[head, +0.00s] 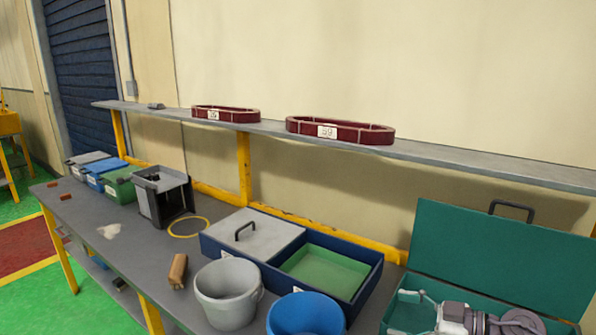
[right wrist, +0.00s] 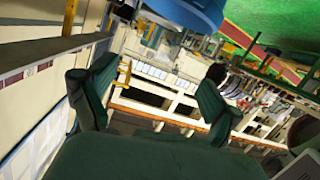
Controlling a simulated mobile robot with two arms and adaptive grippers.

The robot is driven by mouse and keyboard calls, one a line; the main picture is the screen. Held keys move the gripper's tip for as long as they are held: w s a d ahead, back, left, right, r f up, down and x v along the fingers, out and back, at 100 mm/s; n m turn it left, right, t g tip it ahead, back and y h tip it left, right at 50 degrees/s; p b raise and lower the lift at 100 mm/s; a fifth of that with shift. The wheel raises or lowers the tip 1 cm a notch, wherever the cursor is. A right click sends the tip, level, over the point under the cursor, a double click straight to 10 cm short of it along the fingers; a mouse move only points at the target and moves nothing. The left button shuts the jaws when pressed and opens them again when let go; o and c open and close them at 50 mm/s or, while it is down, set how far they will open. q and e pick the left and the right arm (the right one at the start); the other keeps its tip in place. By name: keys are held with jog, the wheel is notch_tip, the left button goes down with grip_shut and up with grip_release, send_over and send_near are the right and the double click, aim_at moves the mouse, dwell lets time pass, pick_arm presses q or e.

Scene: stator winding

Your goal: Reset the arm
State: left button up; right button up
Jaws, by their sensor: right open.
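My right gripper (right wrist: 155,80) shows in the right wrist view with its two dark green fingers spread wide apart. Nothing is between the fingers; the background behind them is a distant part of the hall. The right wrist view is strongly tilted. Neither of my arms nor grippers can be made out in the head view, and my left gripper is in no view.
The grey workbench (head: 120,250) holds a grey bucket (head: 228,293), a blue bucket (head: 306,315), a blue tray (head: 370,280), a black-framed box (head: 163,197) and an open teal case (head: 500,255) with a tool. Two dark red rings (head: 340,130) (head: 226,114) lie on the shelf above.

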jog(key=s+f+m+h, duration=0.4)
jog(key=s+f, duration=0.1)
jog(key=s, duration=0.1)
jog(key=s+d+f+m+h, duration=0.1)
jog(key=s+f+m+h, duration=0.3)
jog(key=s+f+h, duration=0.1)
jog(key=s+d+f+m+h, duration=0.1)
jog(key=s+f+m+h, duration=0.4)
jog(key=s+f, duration=0.2)
jog(key=shift+s+d, duration=0.2)
jog(key=shift+s, duration=1)
jog(key=s+a+f+n+g, duration=0.15)
jog(key=s+g, duration=0.25)
jog(key=s, duration=0.6)
notch_tip(320, 180, down, 27)
jog(key=s+g, duration=0.1)
jog(key=s+d+f+g, duration=0.1)
jog(key=s+d+f, duration=0.1)
jog(key=s+f, duration=1.4)
jog(key=shift+s+d+f+g+b, duration=0.3)
jog(key=shift+s+b, duration=0.05)
jog(key=shift+s, duration=0.1)
